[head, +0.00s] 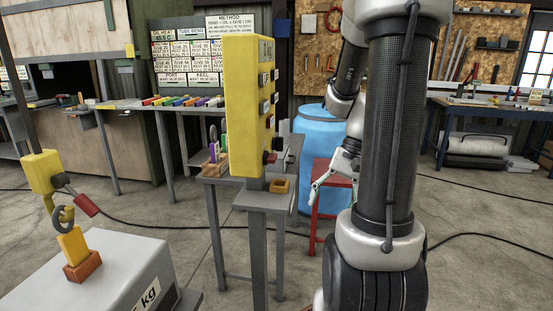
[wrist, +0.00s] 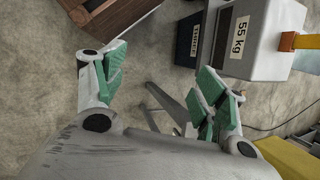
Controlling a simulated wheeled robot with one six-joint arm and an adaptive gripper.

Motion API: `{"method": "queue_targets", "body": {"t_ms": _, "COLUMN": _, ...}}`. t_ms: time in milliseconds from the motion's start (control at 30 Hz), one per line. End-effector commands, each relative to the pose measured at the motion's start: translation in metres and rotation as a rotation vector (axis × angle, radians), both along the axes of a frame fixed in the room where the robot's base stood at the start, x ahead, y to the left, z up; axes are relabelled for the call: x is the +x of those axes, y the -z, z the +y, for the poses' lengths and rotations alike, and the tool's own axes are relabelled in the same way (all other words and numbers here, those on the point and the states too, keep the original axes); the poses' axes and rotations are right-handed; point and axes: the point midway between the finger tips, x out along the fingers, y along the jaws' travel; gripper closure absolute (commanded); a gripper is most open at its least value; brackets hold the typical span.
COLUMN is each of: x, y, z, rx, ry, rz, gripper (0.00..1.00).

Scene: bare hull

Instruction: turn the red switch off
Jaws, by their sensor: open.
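A tall yellow panel (head: 242,105) stands on a grey post and shows nearly edge-on in the head view. Its right face carries several labels and small controls. A red knob-like part (head: 269,157), likely the red switch, sticks out low on that face; its setting is too small to tell. My gripper (head: 322,188) is to the right of the panel, apart from it and a little lower than the red part. The red part is not clear in the wrist view.
A grey stand (head: 265,200) with a small yellow tray (head: 281,186) is below the panel. A blue barrel (head: 318,140) and a red stool (head: 332,187) are behind my gripper. A grey weight block (wrist: 268,45) marked 55 kg shows in the wrist view.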

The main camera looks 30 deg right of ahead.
Motion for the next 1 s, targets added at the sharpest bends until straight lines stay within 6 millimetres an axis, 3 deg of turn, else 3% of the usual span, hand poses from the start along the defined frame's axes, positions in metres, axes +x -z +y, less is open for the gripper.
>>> {"method": "queue_targets", "body": {"t_ms": 100, "x": 0.025, "y": 0.027, "z": -0.004, "rx": 0.234, "ry": 0.28, "rz": 0.089, "gripper": 0.29}}
{"method": "queue_targets", "body": {"t_ms": 333, "x": 0.105, "y": 0.048, "z": -0.025, "rx": 0.713, "ry": 0.771, "rz": 0.167, "gripper": 0.29}}
{"method": "queue_targets", "body": {"t_ms": 467, "x": 0.162, "y": 0.034, "z": -0.043, "rx": 0.978, "ry": 0.945, "rz": 0.163, "gripper": 0.29}}
{"method": "queue_targets", "body": {"t_ms": 600, "x": 0.203, "y": -0.01, "z": -0.055, "rx": 1.168, "ry": 1.007, "rz": 0.125, "gripper": 0.29}}
{"method": "queue_targets", "body": {"t_ms": 700, "x": 0.212, "y": -0.03, "z": -0.055, "rx": 1.266, "ry": 1.027, "rz": 0.15, "gripper": 0.29}}
{"method": "queue_targets", "body": {"t_ms": 1000, "x": 0.235, "y": -0.031, "z": -0.024, "rx": 1.274, "ry": 1.029, "rz": 0.187, "gripper": 0.29}}
